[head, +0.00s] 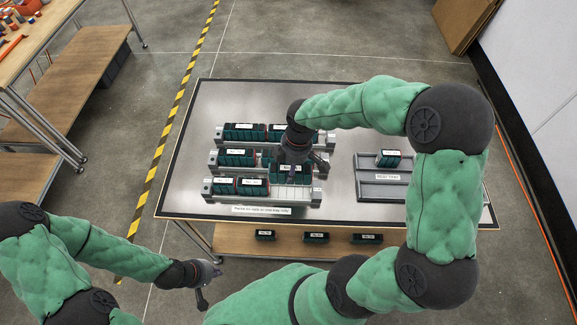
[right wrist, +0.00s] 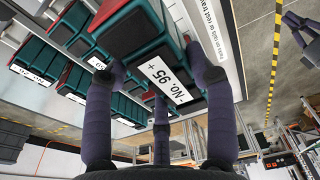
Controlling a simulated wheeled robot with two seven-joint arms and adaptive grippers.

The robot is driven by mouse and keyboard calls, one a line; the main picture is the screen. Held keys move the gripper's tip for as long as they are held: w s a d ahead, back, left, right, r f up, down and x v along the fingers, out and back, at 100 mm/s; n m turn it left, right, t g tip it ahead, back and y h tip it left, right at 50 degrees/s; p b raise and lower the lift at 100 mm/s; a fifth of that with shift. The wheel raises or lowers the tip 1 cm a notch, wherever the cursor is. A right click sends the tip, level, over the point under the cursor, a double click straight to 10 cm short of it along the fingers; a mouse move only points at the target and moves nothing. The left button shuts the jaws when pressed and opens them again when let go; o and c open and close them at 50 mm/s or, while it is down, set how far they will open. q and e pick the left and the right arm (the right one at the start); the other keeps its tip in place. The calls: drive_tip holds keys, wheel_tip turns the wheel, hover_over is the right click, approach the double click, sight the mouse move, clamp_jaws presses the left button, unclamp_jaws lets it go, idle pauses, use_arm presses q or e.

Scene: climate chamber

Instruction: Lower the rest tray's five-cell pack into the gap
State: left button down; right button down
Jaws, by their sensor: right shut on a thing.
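My right gripper (head: 294,157) is shut on a teal and black pack (head: 291,169), held above the front rack (head: 205,186). My left gripper (head: 205,285) is open and empty, off the table's front left.
Two more racks with packs stand behind the front rack; my right arm hides part of them. A label strip (head: 261,210) lies before the front rack. Several packs (head: 316,238) sit on the shelf below. Bare tabletop (head: 340,170) lies between racks and tray.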

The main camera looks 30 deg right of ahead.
drive_tip(key=shift+f+b, duration=1.95)
drive_tip(key=shift+f, duration=0.45)
drive_tip(key=shift+f+b, duration=1.05)
drive_tip(key=shift+f, duration=0.65)
drive_tip(key=shift+f, duration=0.5)
